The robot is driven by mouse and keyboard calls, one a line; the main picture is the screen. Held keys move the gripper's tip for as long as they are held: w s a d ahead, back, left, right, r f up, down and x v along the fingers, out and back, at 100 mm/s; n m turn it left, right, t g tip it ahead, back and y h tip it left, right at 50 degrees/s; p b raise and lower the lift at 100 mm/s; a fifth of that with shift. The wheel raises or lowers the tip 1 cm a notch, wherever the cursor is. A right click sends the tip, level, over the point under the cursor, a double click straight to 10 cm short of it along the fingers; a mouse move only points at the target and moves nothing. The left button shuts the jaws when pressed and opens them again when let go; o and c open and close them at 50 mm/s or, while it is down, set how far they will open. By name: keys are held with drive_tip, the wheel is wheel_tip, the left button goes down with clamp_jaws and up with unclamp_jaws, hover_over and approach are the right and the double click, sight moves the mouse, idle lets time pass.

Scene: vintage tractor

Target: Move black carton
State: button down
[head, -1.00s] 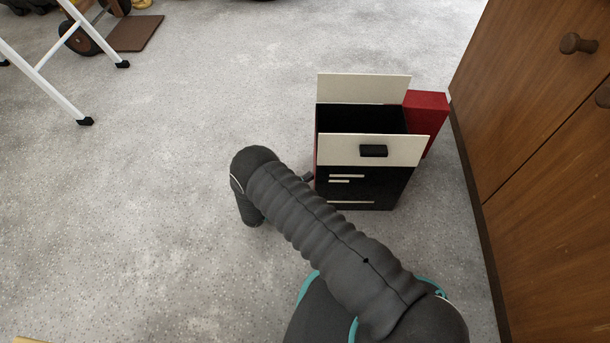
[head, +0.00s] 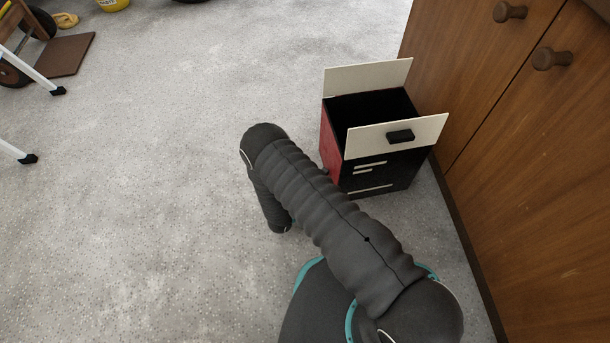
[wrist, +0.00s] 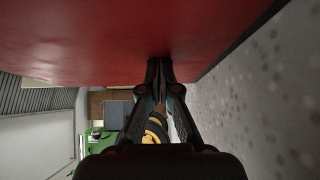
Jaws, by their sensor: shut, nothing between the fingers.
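The black carton (head: 387,178) stands upright on the grey floor in the head view, beside the wooden cabinet. Its two cream flaps are open, with a small black block (head: 400,136) on the near flap, and its left side is red. My arm reaches forward to the left of the carton; its gripper is hidden in the head view. In the wrist view my gripper (wrist: 159,62) is shut and empty, its fingertips at a red surface (wrist: 110,35) that looks like the carton's red side. I cannot tell whether they touch it.
A wooden cabinet (head: 520,140) with round knobs stands close along the right. White metal legs (head: 30,75) and a brown board (head: 65,54) are at the far left. The floor left of my arm is clear.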

drive_tip(key=d, duration=0.2)
drive_tip(key=w+d, duration=0.1)
drive_tip(key=d, duration=0.2)
drive_tip(key=shift+d, duration=0.15)
drive_tip(key=a, duration=0.1)
drive_tip(key=a+b, duration=0.1)
drive_tip(key=a, duration=0.1)
drive_tip(key=a+b, duration=0.1)
drive_tip(key=shift+s+a+f, duration=0.15)
drive_tip(key=shift+s+a, duration=0.1)
drive_tip(key=shift+s, duration=0.15)
drive_tip(key=p+v, duration=0.1)
drive_tip(key=v, duration=0.7)
drive_tip(key=shift+s+a, duration=0.1)
drive_tip(key=shift+s, duration=0.2)
drive_tip(key=shift+s+a, duration=0.25)
drive_tip(key=shift+s, duration=0.25)
